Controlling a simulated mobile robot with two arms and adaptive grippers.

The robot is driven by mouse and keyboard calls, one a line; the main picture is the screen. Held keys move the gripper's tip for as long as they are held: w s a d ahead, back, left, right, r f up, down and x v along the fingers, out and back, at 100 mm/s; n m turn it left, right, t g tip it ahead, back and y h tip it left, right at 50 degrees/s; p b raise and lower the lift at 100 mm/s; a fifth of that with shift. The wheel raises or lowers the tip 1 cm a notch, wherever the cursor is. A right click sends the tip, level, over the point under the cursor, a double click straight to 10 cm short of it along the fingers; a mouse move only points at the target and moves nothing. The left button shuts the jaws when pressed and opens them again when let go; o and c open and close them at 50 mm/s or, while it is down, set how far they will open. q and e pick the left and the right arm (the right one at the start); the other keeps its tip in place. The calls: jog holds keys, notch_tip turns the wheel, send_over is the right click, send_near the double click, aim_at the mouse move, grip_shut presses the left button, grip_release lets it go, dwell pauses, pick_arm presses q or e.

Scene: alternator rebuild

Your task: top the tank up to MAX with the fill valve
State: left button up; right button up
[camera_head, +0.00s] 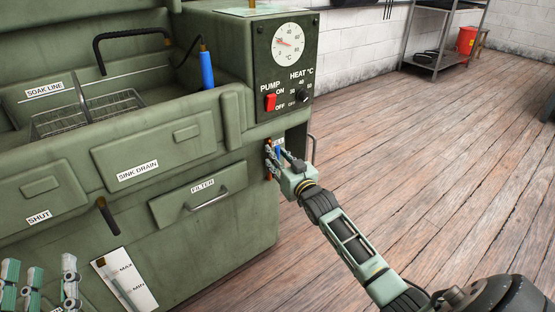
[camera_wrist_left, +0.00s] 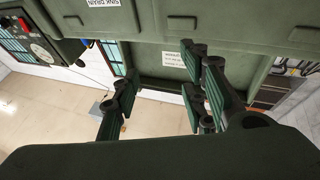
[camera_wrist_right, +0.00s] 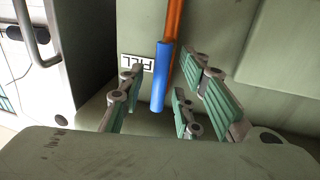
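The fill valve's blue handle (camera_wrist_right: 161,75) hangs straight down beside a copper pipe (camera_wrist_right: 175,28) and a FILL label (camera_wrist_right: 137,63) in the right wrist view. My right gripper (camera_head: 274,158) is at the valve on the tank's right side. Its fingers stand apart, with the handle appearing between them and gaps showing on both sides. The level gauge (camera_head: 125,281), marked MAX and MIN, is on the tank's (camera_head: 225,240) front; its liquid level is too small to read. My left gripper (camera_head: 40,275) is open and empty at the lower left, left of the gauge.
A panel (camera_head: 282,70) with a dial, red pump switch (camera_head: 270,102) and heat knob stands above the valve. A dark lever (camera_head: 107,216) and a filter drawer (camera_head: 203,194) are on the front. The wooden floor (camera_head: 420,150) at right is clear near the tank.

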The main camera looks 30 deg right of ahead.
jog(key=shift+w, duration=0.3)
jog(key=shift+c, duration=0.2)
grip_shut()
jog(key=shift+d, duration=0.1)
